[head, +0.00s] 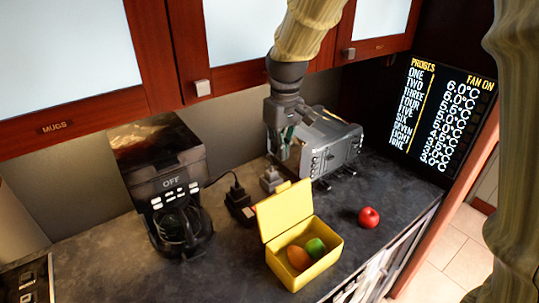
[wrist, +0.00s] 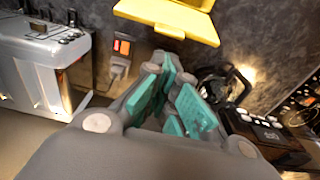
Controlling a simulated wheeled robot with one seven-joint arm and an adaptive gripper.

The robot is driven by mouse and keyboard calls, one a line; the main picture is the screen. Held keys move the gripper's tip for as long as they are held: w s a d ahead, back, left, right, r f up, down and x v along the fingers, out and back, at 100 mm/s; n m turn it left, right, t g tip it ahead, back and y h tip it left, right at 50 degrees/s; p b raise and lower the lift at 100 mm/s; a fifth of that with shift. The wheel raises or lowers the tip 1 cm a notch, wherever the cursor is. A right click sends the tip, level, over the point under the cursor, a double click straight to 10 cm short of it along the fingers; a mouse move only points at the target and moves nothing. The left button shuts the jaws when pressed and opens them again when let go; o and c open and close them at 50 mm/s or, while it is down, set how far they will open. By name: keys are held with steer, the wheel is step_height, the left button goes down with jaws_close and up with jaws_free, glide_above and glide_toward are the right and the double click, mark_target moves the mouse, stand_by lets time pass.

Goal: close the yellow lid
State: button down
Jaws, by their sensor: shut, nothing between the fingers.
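A yellow box (head: 322,268) stands on the dark counter with its yellow lid (head: 285,211) raised, tilted slightly back from the rear edge. Inside are an orange rounded item (head: 298,257) and a green one (head: 316,247). My gripper (head: 284,152) is shut and empty, above the counter behind the lid and beside the toaster, apart from the lid. In the wrist view, the teal fingers of my gripper (wrist: 172,78) are in the middle. The lid (wrist: 170,16) shows beyond them at the top, and the box's inside is not visible there.
A silver toaster (head: 335,145) stands close behind my gripper, to the right. A coffee maker (head: 170,180) stands at left. A wall outlet with plugs (head: 238,200) is behind the lid. A red apple (head: 369,217) lies right of the box. Cabinets (head: 90,60) hang above.

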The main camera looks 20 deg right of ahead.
step_height(320, 180, down, 9)
steer(key=p, duration=0.4)
steer(key=shift+w+a, duration=0.15)
steer(key=shift+w, duration=0.15)
steer(key=shift+r, duration=0.1)
steer(key=shift+b, duration=0.35)
